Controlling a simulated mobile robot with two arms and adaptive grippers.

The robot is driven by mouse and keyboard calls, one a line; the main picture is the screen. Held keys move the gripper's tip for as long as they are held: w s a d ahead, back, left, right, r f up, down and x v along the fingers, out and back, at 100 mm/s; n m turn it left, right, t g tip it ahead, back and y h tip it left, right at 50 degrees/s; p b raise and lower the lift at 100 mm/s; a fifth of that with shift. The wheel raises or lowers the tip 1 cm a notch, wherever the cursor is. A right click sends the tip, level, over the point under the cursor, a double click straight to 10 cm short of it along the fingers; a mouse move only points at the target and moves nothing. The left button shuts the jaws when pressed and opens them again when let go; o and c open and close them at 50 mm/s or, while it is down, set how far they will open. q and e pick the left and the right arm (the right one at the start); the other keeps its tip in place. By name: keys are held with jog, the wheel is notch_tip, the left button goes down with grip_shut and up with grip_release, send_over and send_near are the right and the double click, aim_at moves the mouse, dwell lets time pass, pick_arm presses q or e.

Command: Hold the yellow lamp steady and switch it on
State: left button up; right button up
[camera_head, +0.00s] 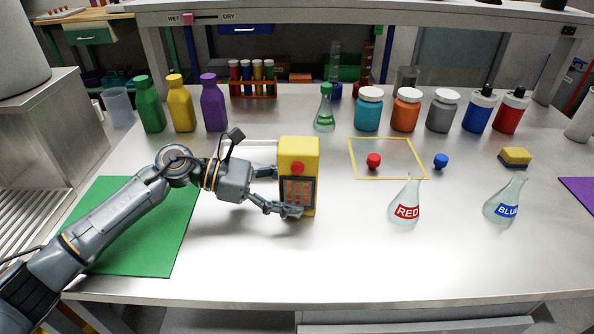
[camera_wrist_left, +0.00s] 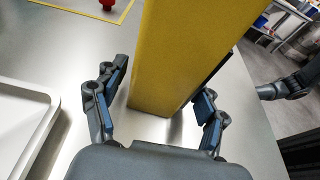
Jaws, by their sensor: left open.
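The yellow lamp (camera_head: 299,148) is an upright yellow box on the table. In the head view its front has a red button (camera_head: 297,168) and a dark panel with an orange grid (camera_head: 298,190). My left gripper (camera_head: 284,192) reaches it from the left, with one finger towards its rear left and the other across its lower front. In the left wrist view the yellow body (camera_wrist_left: 185,55) stands between the spread fingers (camera_wrist_left: 165,82), with visible gaps at both sides. The gripper is open. My right gripper does not show clearly.
A green mat (camera_head: 135,235) lies under my left arm. A red flask (camera_head: 405,205), a blue flask (camera_head: 505,203) and a yellow-framed area (camera_head: 390,145) are to the right. Bottles and jars line the back. A white tray (camera_wrist_left: 25,115) shows in the wrist view. The table's front is clear.

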pick_arm(q)
jog(key=shift+d, duration=0.25)
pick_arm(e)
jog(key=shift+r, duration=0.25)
pick_arm(q)
jog(key=c, duration=0.8)
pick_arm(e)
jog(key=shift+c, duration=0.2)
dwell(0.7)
pick_arm(q)
jog(key=shift+f, duration=0.1)
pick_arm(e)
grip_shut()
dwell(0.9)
